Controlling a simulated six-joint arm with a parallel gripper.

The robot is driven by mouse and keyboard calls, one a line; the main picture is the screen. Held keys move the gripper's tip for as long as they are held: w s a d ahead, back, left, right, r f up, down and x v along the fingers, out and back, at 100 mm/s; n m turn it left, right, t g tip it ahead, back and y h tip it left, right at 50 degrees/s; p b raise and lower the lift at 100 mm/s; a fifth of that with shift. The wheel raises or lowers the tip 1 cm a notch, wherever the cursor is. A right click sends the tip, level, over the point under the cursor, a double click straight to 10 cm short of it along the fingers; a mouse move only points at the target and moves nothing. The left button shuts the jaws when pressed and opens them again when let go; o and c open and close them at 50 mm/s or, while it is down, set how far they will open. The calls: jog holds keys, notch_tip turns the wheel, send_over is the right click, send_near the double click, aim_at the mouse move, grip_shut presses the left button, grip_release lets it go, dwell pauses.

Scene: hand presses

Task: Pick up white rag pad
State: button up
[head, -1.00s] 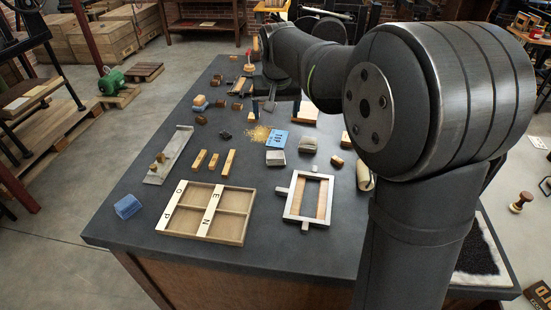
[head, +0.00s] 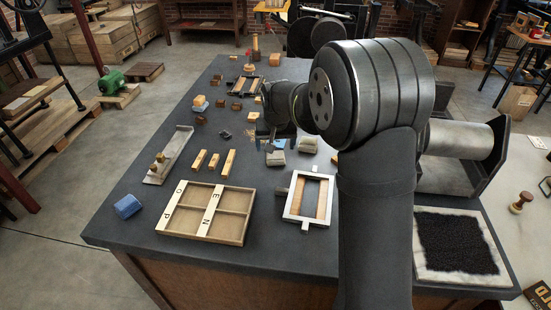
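Two pale grey-white pads lie on the dark bench top: one pad (head: 276,158) just in front of my gripper, and another pad (head: 307,145) a little to its right. I cannot tell for certain which is the white rag pad. My gripper (head: 267,141) points down over the middle of the bench, behind the first pad. Its fingers are small, dark and hard to make out against the bench. I cannot tell whether they are open or touching anything. The blue sheet (head: 279,143) is mostly hidden by the gripper.
A compartmented wooden tray (head: 247,218) and a pale frame (head: 309,220) stand near the front. Wooden bars (head: 214,160) and a metal tray (head: 168,155) lie left. A blue pad (head: 127,206) sits at the left edge. A black inked slab (head: 457,244) is right.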

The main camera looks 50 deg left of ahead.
aim_at(275, 154)
jog(key=x, duration=0.4)
jog(key=shift+d+f, duration=0.2)
jog(key=shift+f, duration=0.2)
jog(key=c, duration=1.1)
jog(key=shift+o, duration=0.2)
jog(key=shift+r, duration=0.1)
jog(key=shift+r, duration=0.55)
notch_tip(275, 154, up, 3)
jog(key=shift+f, duration=0.25)
jog(key=w+d+r, duration=0.6)
jog(key=d+r, duration=0.1)
jog(key=d, duration=0.2)
jog(key=shift+w+d+r, duration=0.25)
jog(key=shift+d, duration=0.1)
